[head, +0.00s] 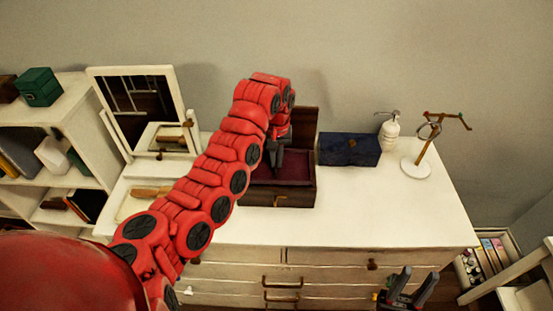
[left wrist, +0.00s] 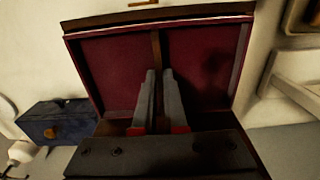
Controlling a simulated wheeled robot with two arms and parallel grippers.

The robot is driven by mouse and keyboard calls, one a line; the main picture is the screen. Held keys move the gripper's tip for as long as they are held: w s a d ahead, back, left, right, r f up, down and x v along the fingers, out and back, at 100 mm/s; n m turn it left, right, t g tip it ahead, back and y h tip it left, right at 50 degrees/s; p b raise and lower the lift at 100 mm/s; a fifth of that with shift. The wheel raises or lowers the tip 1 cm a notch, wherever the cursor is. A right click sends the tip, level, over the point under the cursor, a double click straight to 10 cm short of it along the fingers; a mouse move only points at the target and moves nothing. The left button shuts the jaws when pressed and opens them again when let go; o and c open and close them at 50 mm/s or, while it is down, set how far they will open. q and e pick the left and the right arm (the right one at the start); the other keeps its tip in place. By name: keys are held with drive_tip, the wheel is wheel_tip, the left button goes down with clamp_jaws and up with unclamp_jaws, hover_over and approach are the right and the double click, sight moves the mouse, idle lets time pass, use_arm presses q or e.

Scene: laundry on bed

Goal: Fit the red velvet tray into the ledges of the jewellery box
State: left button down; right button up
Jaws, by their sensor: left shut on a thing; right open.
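The dark wooden jewellery box (head: 309,192) stands open on the white dresser, its lid raised at the back. The red velvet tray (head: 296,171) is in the box opening; in the left wrist view it shows two red compartments (left wrist: 205,65) with a wooden divider between them. My left gripper (head: 276,160) reaches down into the box, and its fingers (left wrist: 160,75) are shut on the tray's divider. I cannot tell whether the tray rests on the ledges, which are hidden. My right gripper (head: 408,284) is open and empty in front of the dresser.
A dark blue box (head: 348,149) stands just right of the jewellery box. Beyond it are a white pump bottle (head: 390,130) and a jewellery stand (head: 417,168). A mirror (head: 140,100) stands at the left. The dresser top (head: 400,215) is clear at front right.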

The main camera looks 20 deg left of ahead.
use_arm(q)
drive_tip(key=shift+f+b, duration=0.7)
drive_tip(key=shift+f, duration=0.15)
drive_tip(key=c, duration=0.9)
unclamp_jaws()
wheel_tip(320, 180, up, 18)
drive_tip(key=p, duration=0.1)
drive_tip(key=shift+f, duration=0.25)
